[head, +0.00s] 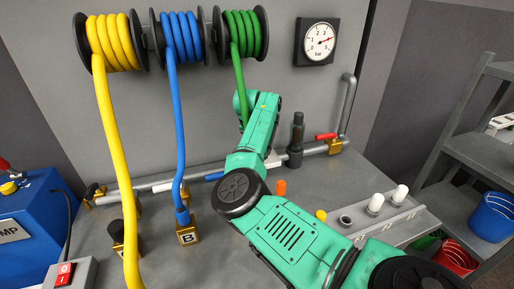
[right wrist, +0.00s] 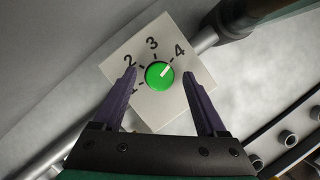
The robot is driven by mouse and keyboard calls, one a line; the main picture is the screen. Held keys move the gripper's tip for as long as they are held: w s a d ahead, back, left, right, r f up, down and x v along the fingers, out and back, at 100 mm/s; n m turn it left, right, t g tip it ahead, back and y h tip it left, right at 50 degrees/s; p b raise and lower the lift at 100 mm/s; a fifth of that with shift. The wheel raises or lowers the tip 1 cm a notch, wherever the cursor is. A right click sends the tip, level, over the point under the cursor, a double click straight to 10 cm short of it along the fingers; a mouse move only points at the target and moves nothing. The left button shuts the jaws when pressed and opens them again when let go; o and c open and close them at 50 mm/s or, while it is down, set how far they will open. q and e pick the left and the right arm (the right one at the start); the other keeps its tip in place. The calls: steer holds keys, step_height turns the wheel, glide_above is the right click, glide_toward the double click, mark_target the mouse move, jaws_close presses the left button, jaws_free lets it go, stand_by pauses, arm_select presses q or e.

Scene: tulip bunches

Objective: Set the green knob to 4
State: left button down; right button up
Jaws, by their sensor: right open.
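The green knob (right wrist: 155,79) sits on a square white plate (right wrist: 158,111) marked 1 to 4 in the right wrist view. Its white pointer mark faces up and right, close to the tick beside the 4. My right gripper (right wrist: 159,72) is open, with one dark purple finger on each side of the knob and a visible gap to it. In the head view my right arm reaches across the bench toward the pipe, and it hides the knob and the gripper's fingers. My left gripper is in neither view.
Yellow, blue and green hoses hang from reels (head: 185,40) on the wall. A pressure gauge (head: 317,43) is at the upper right. A pipe with a red-handled valve (head: 326,137) runs along the bench's back. Dark fittings (head: 296,135) stand near my arm.

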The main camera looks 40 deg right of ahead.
steer(key=b+v, duration=0.2)
steer(key=v, duration=0.3)
steer(key=s+a+b, duration=0.5)
steer(key=a+b, duration=0.1)
steer(key=a, duration=0.4)
steer(key=shift+s+a+b, duration=0.35)
steer(key=shift+s+b, duration=0.05)
